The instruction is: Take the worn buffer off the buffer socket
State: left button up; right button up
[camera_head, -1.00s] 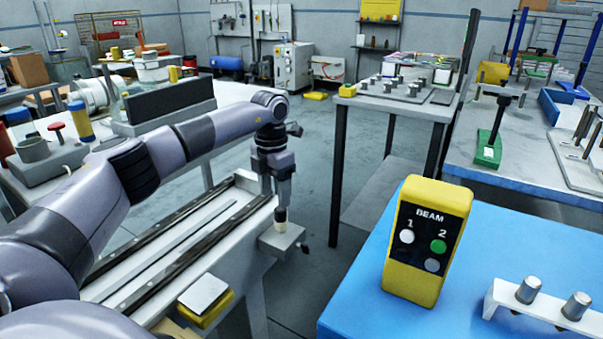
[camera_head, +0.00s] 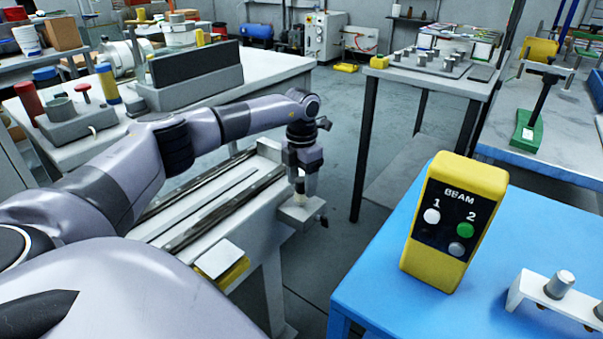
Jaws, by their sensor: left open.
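The worn buffer (camera_head: 299,198) is a small cream-coloured stub standing upright on the buffer socket (camera_head: 302,214), a grey block at the right end of the rail bench. My left gripper (camera_head: 300,187) points down at the top of the buffer and is open. Its fingers are small and dark here, and I cannot tell whether they touch the buffer. The gripper hides the buffer's upper part. My right gripper is not in view.
A yellow BEAM box (camera_head: 455,212) stands on a blue table (camera_head: 385,290) to the right. A yellow block with a pale top (camera_head: 220,258) sits by the bench's near side. A grey table (camera_head: 430,170) stands behind. Open floor lies between bench and blue table.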

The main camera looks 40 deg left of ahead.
aim_at(302, 179)
pick_arm(q)
jog(key=c, duration=1.1)
jog(key=shift+r+p, duration=2.6)
jog(key=shift+r, duration=0.3)
